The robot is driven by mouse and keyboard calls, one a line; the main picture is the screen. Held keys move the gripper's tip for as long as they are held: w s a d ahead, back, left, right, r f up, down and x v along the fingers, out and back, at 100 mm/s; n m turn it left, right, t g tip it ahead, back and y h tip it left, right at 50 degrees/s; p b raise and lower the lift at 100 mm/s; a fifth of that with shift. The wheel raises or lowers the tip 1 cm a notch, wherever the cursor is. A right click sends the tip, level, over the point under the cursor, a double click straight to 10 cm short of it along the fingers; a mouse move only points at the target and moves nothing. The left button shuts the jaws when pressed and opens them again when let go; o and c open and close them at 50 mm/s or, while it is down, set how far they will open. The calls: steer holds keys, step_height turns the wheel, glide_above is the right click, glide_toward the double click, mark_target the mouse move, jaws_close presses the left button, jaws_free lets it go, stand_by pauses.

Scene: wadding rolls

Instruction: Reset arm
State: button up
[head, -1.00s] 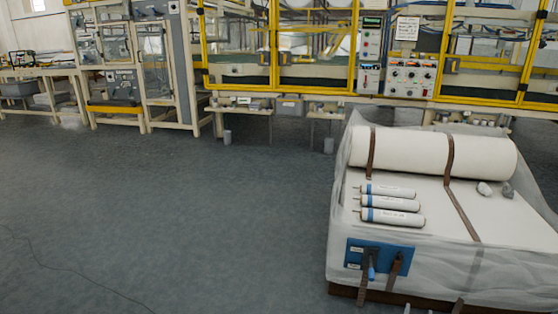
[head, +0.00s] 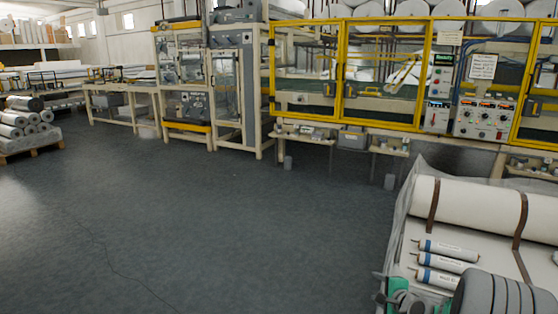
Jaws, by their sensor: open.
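My gripper (head: 381,287) shows at the lower right of the head view, at the front left corner of the wrapped pallet load. It is grey with a green part behind the fingers. Its fingers are apart and I see nothing between them. My grey ribbed arm comes in from the bottom right edge and covers part of the load's front. The blue panel on the load's front is out of sight.
The pallet load carries a large white wadding roll (head: 480,208) with brown straps and three small rolls (head: 449,249). Yellow-framed machines (head: 385,75) line the back. Grey rolls (head: 22,120) sit on a pallet at far left. The middle floor (head: 220,210) is clear.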

steer(key=s+a+r+n+g+p, duration=0.2)
steer(key=s+a+r+n+p, duration=0.15)
steer(key=a+r, duration=0.3)
steer(key=s+a+r+n+g+p, duration=0.1)
steer(key=s+a+r+n+p, duration=0.1)
steer(key=a+r+n, duration=0.4)
steer(key=s+a+r+n+g+p, duration=0.3)
steer(key=s+r, duration=0.5)
steer(key=s, duration=0.4)
steer(key=s+a+r+n+g+h+p, duration=0.1)
steer(key=s+a+r+n+g+p, duration=0.2)
steer(key=s, duration=0.9)
step_height(320, 180, up, 6)
steer(key=a+n+p, duration=0.1)
steer(key=n+p, duration=0.2)
steer(key=p, duration=0.2)
steer(key=shift+a+r, duration=0.15)
steer(key=shift+a, duration=0.2)
steer(key=shift+c, duration=0.6)
